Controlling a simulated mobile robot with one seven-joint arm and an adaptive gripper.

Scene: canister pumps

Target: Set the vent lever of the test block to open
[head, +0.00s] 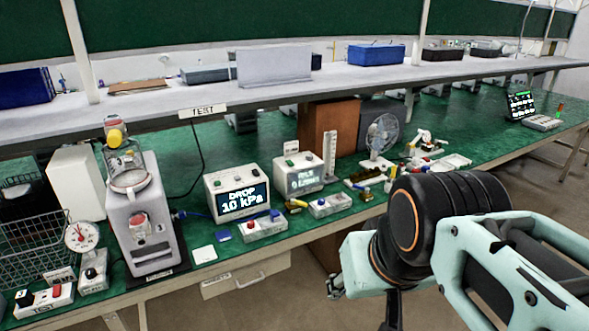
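A small grey box labelled TEST (45,300) lies at the bench's front left, with a black knob and a red button. Right of it, a small block with a round dial gauge (92,270) stands upright. A grey block with red and blue parts (262,228) lies in front of the display reading DROP 10 kPa (238,197). I cannot tell for sure which is the test block, and I cannot make out a vent lever's setting. My gripper (335,287) is at the lower middle, in front of the bench and away from these blocks. Its fingers are mostly hidden.
A tall grey machine with a clear canister (145,215) stands right of the gauge. A wire basket (35,245) is at the far left. A second display (298,176), a fan (380,135) and small fittings stand farther right. A shelf (330,80) runs above the green bench top.

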